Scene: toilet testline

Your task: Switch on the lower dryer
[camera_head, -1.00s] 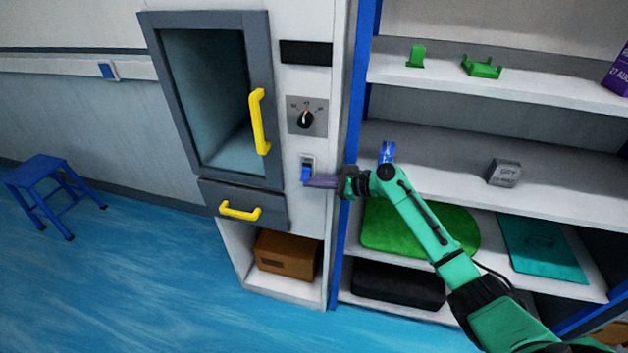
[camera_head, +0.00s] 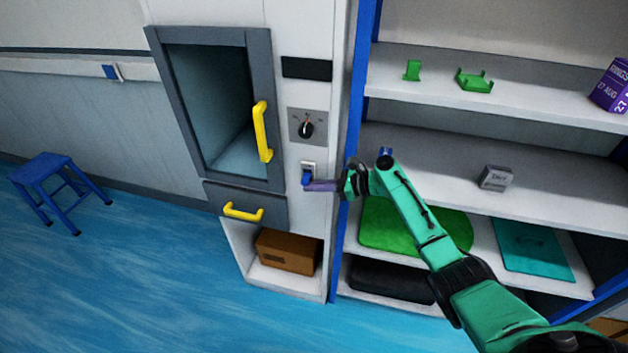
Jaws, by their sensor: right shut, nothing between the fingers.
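The dryer (camera_head: 280,178) is a white cabinet with a grey-framed glass door (camera_head: 218,110) and a yellow vertical handle. A blue rocker switch (camera_head: 307,177) in a light plate sits on its front, below a black rotary knob (camera_head: 306,129). My right gripper (camera_head: 312,186) comes in from the right, its purple fingers shut and empty. The fingertips are at the lower part of the blue switch; whether they touch it I cannot tell. My left gripper is not in view.
A blue-edged shelf unit (camera_head: 350,150) stands right of the dryer, with a grey box (camera_head: 496,178) and green parts on it. A grey drawer (camera_head: 246,206) with a yellow handle is below the door. A blue stool (camera_head: 45,170) stands at the left on open floor.

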